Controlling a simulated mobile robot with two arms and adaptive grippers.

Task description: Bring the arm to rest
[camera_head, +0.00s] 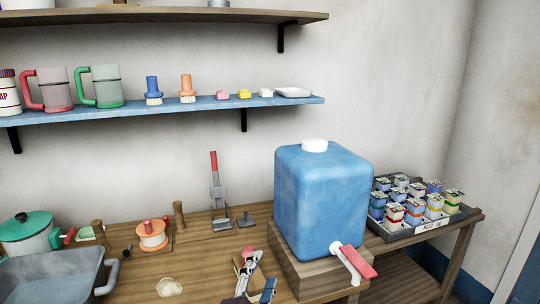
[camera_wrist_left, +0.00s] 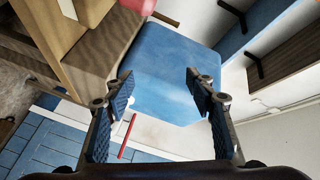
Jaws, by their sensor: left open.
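My left gripper (camera_head: 254,286) is at the bottom middle of the head view, in front of the workbench and left of the blue water container (camera_head: 320,200). In the left wrist view the two blue-padded fingers (camera_wrist_left: 162,92) stand wide apart with nothing between them. Beyond them the blue container (camera_wrist_left: 170,70) shows at a steep tilt, apart from the fingers. My right gripper is in neither view.
The container, with its red-handled tap (camera_head: 357,262), stands on a wooden block. A tray of small tins (camera_head: 418,232) is at right. A grey basin (camera_head: 50,277), green-lidded pot (camera_head: 28,232), orange spool (camera_head: 152,235) and red-handled tool (camera_head: 216,180) are at left. Shelves hang above.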

